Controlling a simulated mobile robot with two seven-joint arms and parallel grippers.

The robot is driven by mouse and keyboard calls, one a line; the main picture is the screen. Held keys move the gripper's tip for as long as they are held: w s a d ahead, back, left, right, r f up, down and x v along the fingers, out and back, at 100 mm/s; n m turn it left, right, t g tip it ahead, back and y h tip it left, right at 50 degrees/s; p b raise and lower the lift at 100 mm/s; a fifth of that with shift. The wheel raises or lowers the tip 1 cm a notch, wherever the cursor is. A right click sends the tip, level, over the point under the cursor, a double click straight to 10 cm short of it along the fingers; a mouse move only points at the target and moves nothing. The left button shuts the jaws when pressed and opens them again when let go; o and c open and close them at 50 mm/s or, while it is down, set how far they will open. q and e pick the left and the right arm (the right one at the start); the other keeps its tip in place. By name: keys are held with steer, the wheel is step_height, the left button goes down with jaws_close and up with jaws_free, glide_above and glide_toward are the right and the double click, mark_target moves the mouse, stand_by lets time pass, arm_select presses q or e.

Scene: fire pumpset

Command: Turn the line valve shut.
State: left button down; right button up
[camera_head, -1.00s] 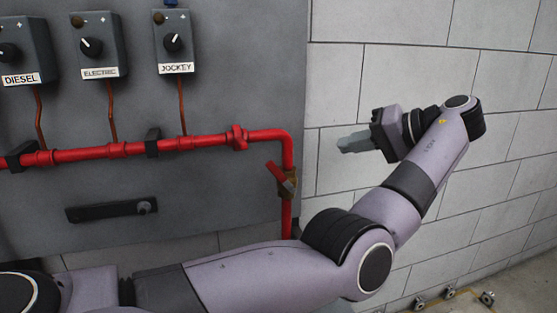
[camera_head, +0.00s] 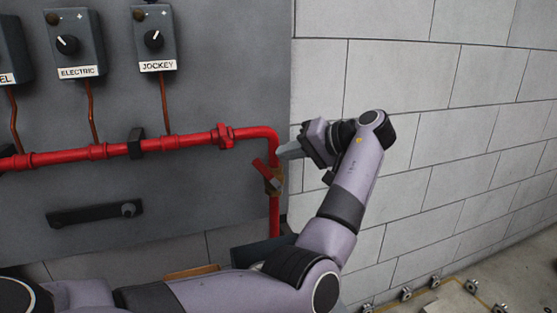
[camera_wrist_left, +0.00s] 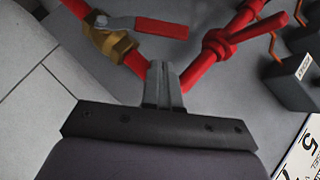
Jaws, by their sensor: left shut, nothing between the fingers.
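The line valve is a brass body (camera_head: 274,184) with a red lever handle (camera_head: 262,170), set on the vertical drop of the red pipe. In the head view the lever slants up and to the left of the body. In the left wrist view the brass body (camera_wrist_left: 108,40) and the red lever (camera_wrist_left: 160,28) show beyond the fingers. My left gripper (camera_head: 284,151) is shut and empty, just right of the pipe's bend and a little above the lever. The fingertips (camera_wrist_left: 163,70) appear apart from the lever. My right gripper is not in view.
The red pipe (camera_head: 190,142) runs along the grey panel (camera_head: 215,90), below the ELECTRIC (camera_head: 75,45) and JOCKEY (camera_head: 154,40) boxes. A dark bar with a round knob (camera_head: 95,214) is lower left. The block wall (camera_head: 440,130) is at right.

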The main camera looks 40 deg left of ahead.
mark_target(268, 175)
arm_select(q)
steer(key=shift+s+a+f, duration=0.25)
steer(key=shift+s+f, duration=0.2)
steer(key=shift+s, duration=0.1)
steer(key=shift+s+a+f, duration=0.25)
steer(key=shift+s+f, duration=0.15)
steer(key=shift+s, duration=0.15)
steer(key=shift+a, duration=0.1)
